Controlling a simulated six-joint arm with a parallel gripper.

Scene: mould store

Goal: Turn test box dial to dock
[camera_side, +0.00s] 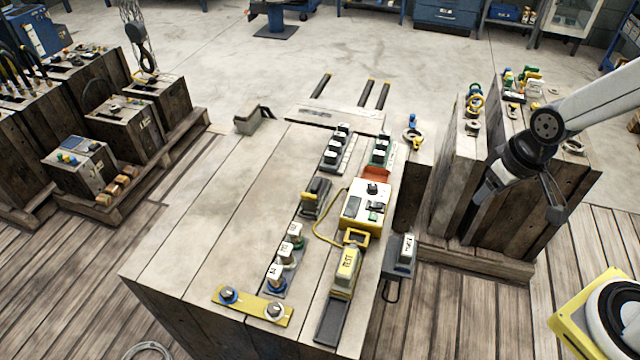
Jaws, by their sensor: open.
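The test box appears to be the white box with yellow edges (353,213) on the right part of the wooden bench. A round black dial (372,188) sits on its upper face. The dial's pointing direction and marks are too small to read. A yellow cable (319,233) runs from the box's left side. My gripper (470,228) is to the right of the box, beyond the bench edge, in front of a tall wooden block. It is open, points downward, and is clear of the box. Its fingertips are hard to make out against the dark wood.
A yellow-and-white unit with lettering (345,268) stands in front of the box. A red piece (376,173) lies behind it. Rows of dark-and-white connectors (335,150) stand nearby. A yellow plate (252,306) with two knobs lies at the front. The bench's left half (210,210) is clear.

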